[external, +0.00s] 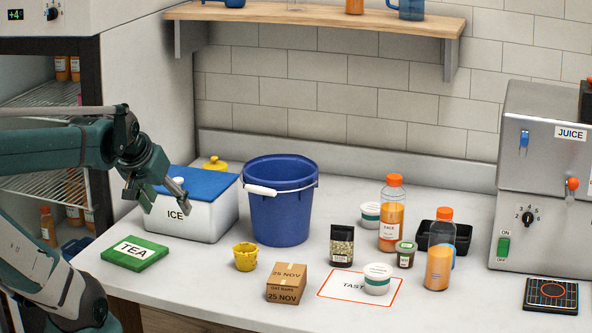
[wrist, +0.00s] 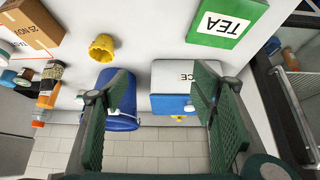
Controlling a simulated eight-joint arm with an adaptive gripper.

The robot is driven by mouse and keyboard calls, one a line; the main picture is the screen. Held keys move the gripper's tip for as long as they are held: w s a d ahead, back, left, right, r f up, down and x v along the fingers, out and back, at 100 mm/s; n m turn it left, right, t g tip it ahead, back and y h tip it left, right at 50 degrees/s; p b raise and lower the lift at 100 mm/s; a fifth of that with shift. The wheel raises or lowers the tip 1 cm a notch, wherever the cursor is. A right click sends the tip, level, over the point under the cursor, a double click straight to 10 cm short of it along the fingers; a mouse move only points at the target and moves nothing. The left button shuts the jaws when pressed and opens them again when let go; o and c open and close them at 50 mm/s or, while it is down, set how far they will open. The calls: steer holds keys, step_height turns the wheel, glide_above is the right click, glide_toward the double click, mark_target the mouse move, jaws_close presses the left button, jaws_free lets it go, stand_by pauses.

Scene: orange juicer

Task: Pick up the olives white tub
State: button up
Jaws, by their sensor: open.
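Two white tubs show in the external view, and I cannot read which says olives. The other white tub (external: 370,216), with a green band, stands farther back, left of the orange juice bottle. My gripper (external: 166,196) is open and empty at the left, above and in front of the ice box, well away from both tubs. In the wrist view my gripper (wrist: 160,82) has its fingers spread, with nothing between them; the tubs cannot be made out clearly there.
Between gripper and tubs stand the blue bucket (external: 280,205), yellow cup (external: 246,257), cardboard box (external: 286,283) and black pouch (external: 342,246). The ice box (external: 190,215) is below my gripper.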

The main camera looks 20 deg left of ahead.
steer(key=w+d+r+m+g+h+p, duration=0.1)
steer(key=w+d+r+m+h+p, duration=0.2)
steer(key=w+d, duration=0.45)
steer(key=m+g+h+p, duration=0.1)
steer(key=m+g+p, duration=0.4)
steer(key=m+p, duration=0.65)
glide_toward(379, 271)
step_height(379, 271, down, 2)
steer(key=m+b, duration=0.1)
steer(key=m, duration=0.1)
steer(key=shift+w+d+f, duration=0.3)
steer(key=shift+w+f, duration=0.05)
steer(key=shift+f, duration=0.05)
steer(key=shift+f, duration=0.1)
steer(key=shift+b+x, duration=0.4)
steer(key=shift+x, duration=0.8)
steer(key=shift+s, duration=0.1)
steer(key=shift+s+d+b+x, duration=0.1)
steer(key=shift+b+x, duration=0.2)
steer(key=shift+x, duration=1)
steer(key=shift+s+d+b+x, duration=0.15)
steer(key=shift+b+x, duration=0.1)
steer(key=shift+x, duration=1.05)
